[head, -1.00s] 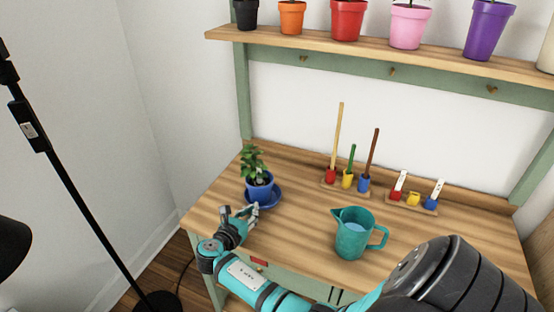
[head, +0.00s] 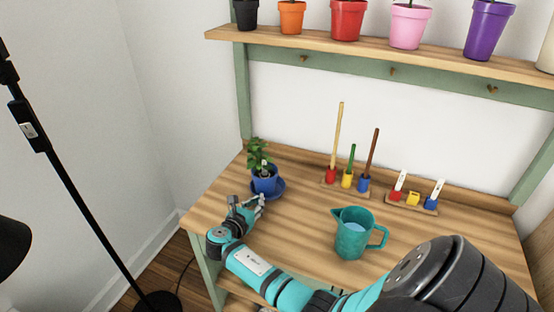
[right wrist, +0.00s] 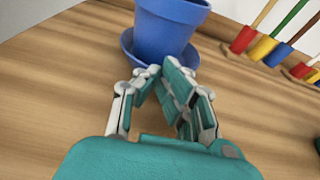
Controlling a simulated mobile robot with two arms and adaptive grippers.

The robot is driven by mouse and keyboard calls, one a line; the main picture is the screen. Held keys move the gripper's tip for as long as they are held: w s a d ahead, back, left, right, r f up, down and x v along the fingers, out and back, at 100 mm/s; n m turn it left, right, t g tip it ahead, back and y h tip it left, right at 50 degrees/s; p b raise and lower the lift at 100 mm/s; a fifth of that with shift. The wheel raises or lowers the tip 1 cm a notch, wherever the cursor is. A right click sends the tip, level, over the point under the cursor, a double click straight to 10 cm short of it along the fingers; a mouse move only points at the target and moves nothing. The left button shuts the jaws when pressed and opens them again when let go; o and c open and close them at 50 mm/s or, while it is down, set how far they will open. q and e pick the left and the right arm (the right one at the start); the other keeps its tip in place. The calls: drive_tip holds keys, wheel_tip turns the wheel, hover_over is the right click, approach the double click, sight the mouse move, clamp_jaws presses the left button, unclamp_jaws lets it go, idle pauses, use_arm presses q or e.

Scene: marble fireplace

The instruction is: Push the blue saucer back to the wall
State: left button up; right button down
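The blue saucer (head: 279,191) lies on the wooden bench top at its left side, carrying a blue pot (head: 264,183) with a leafy green plant (head: 258,156). The pot stands upright, and a strip of bench shows between the saucer and the wall behind. My right gripper (head: 259,200) is low over the bench at the saucer's front edge. In the right wrist view its fingertips (right wrist: 160,69) are together, with nothing between them, against or very near the near rim of the saucer (right wrist: 127,46). Exact contact is hidden by the fingers. My left gripper is out of view.
A teal jug (head: 351,240) stands to the right of my right forearm. Small tools in coloured holders (head: 347,180) stand near the back wall. A shelf of coloured pots (head: 390,47) hangs above. The bench's left edge is close to the saucer.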

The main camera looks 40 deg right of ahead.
sight(264, 191)
drive_tip(key=shift+r+b+x, duration=0.1)
drive_tip(key=shift+r+x, duration=0.1)
drive_tip(key=shift+x, duration=0.65)
drive_tip(key=shift+r+b+x, duration=0.15)
drive_tip(key=shift+r+x, duration=0.05)
drive_tip(key=shift+x, duration=0.6)
drive_tip(key=shift+r+b+x, duration=0.1)
drive_tip(key=shift+r+x, duration=0.1)
drive_tip(key=shift+x, duration=0.65)
drive_tip(key=shift+r+b+x, duration=0.2)
drive_tip(key=shift+b+x, duration=0.05)
drive_tip(key=shift+x, duration=0.7)
drive_tip(key=shift+r+b+x, duration=0.25)
drive_tip(key=shift+x, duration=0.65)
drive_tip(key=shift+r+b+x, duration=0.2)
drive_tip(key=shift+b+x, duration=0.05)
drive_tip(key=shift+x, duration=0.7)
drive_tip(key=shift+d, duration=0.1)
drive_tip(key=shift+s, duration=0.1)
drive_tip(key=shift+p+v, duration=0.85)
drive_tip(key=shift+v, duration=0.2)
drive_tip(key=shift+s+a+f+p, duration=0.15)
drive_tip(key=shift+a+p, duration=0.1)
drive_tip(key=shift+a, duration=0.2)
drive_tip(key=shift+s+a+p, duration=0.15)
drive_tip(key=shift+a+p, duration=0.1)
drive_tip(key=shift+a, duration=0.2)
drive_tip(key=shift+s+a+f+p, duration=0.1)
drive_tip(key=shift+s+a+p, duration=0.15)
drive_tip(key=shift+a, duration=0.2)
